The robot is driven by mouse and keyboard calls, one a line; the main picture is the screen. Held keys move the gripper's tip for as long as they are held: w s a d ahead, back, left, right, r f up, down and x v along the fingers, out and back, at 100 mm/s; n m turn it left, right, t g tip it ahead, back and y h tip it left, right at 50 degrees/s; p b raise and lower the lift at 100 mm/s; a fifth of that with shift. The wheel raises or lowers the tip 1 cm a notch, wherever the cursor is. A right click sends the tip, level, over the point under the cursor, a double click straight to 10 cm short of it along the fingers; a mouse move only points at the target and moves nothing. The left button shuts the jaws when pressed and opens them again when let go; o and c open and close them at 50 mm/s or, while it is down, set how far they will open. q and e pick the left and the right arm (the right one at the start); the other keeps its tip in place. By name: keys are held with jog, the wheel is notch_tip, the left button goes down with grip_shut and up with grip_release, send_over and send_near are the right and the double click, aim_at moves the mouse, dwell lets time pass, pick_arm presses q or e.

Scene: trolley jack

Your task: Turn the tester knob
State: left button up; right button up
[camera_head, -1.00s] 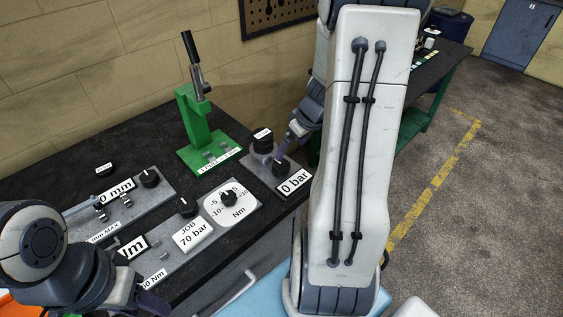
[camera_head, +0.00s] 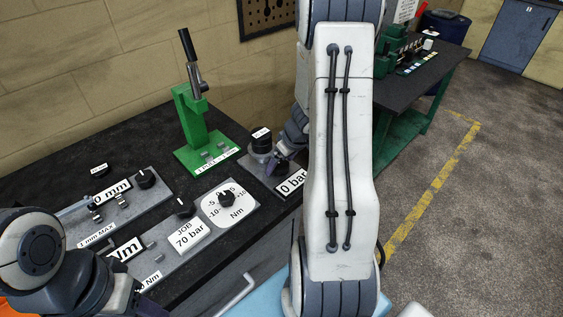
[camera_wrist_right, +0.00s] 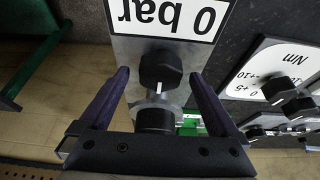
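The tester is a grey plate with a "0 bar" display (camera_head: 291,181) near the right end of the bench. Its black knob (camera_wrist_right: 160,68) has a white mark and shows in the right wrist view. My right gripper (camera_wrist_right: 160,76) is open, one finger on each side of the knob, with a visible gap on both sides. In the head view the right gripper (camera_head: 276,168) is over the tester plate and hides the knob. A black cylinder (camera_wrist_right: 154,117) stands beside the knob, nearer the gripper body. My left gripper (camera_head: 145,302) is low at left; its fingers are unclear.
A green hand-lever stand (camera_head: 196,140) is left of the tester. A plate with a round Nm dial (camera_head: 216,211) and a "70 bar" JOB card (camera_head: 191,235) lies in front. A "0 mm" panel (camera_head: 110,194) is further left. My right arm blocks part of the head view.

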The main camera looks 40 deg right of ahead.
jog(key=c, duration=1.2)
jog(key=shift+m+h+b, duration=0.4)
jog(key=shift+m+b, duration=0.5)
jog(key=shift+b, duration=0.05)
jog(key=shift+c, duration=0.2)
jog(key=shift+a+m+h, duration=0.1)
jog(key=shift+m+h, duration=0.2)
jog(key=shift+m, duration=0.5)
jog(key=m, duration=0.1)
jog(key=m+h+p, duration=0.1)
jog(key=shift+a+r+m+g, duration=0.1)
jog(key=shift+r+m+g, duration=0.1)
jog(key=shift+m+g, duration=0.1)
jog(key=m+h+p, duration=0.1)
jog(key=m+p, duration=0.2)
jog(key=shift+w+r+g+p, duration=0.1)
jog(key=shift+g+p, duration=0.3)
jog(key=shift+f+m+h+p, duration=0.2)
jog(key=shift+m+h+p, duration=0.1)
jog(key=shift+m+p, duration=0.8)
